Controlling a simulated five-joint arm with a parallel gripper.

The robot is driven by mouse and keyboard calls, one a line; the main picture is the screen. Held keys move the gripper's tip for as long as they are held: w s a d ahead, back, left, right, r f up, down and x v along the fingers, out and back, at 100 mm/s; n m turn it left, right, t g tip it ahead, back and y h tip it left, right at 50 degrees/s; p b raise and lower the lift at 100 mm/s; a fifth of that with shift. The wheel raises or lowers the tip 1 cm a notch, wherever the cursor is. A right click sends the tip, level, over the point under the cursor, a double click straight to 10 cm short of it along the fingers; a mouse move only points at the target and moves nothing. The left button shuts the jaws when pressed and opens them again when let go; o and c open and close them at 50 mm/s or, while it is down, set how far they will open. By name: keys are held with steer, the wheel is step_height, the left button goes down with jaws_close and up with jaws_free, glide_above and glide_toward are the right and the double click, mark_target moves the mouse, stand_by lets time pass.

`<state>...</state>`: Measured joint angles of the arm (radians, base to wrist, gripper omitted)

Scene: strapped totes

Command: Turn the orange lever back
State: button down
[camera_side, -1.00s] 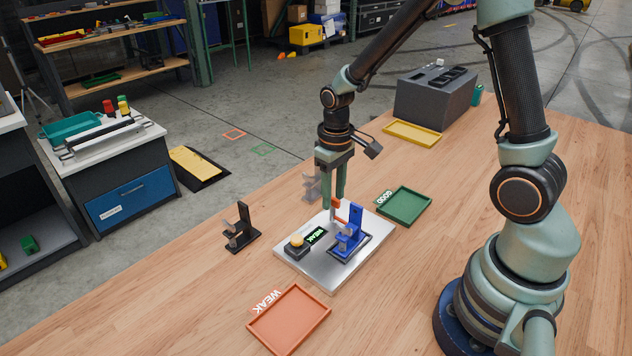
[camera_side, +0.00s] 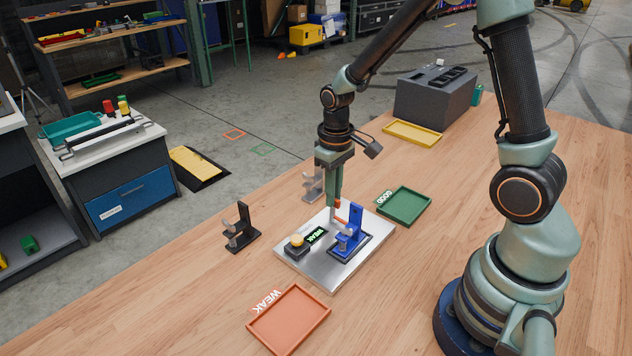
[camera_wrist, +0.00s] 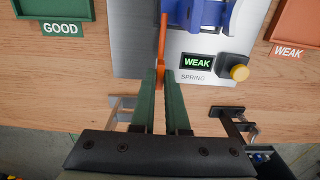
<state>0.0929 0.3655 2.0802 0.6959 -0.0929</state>
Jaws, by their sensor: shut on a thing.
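The orange lever (camera_wrist: 162,42) belongs to the blue clamp fixture (camera_side: 350,236) on the metal plate (camera_side: 300,272). In the wrist view it runs straight up from between my fingertips toward the blue fixture (camera_wrist: 209,12). My gripper (camera_side: 336,203) points down over the plate's far edge, its green fingers shut on the lever's orange end. It also shows in the wrist view (camera_wrist: 163,76). The fingers hide part of the lever. A small display (camera_wrist: 198,61) reads WEAK, with SPRING printed below it.
A yellow button on a black box (camera_wrist: 238,72) sits beside the display. A green GOOD tray (camera_side: 404,206) and an orange WEAK tray (camera_side: 289,320) flank the plate. A black clamp (camera_side: 241,230) and a grey clamp (camera_side: 313,185) stand on the wooden table nearby.

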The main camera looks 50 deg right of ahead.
steer(key=shift+n, duration=0.3)
stand_by(0.8)
steer(key=n, duration=0.4)
steer(key=shift+r, duration=0.1)
steer(key=n, duration=1.3)
steer(key=shift+n, duration=0.3)
stand_by(0.3)
steer(key=c, duration=0.9)
jaws_free()
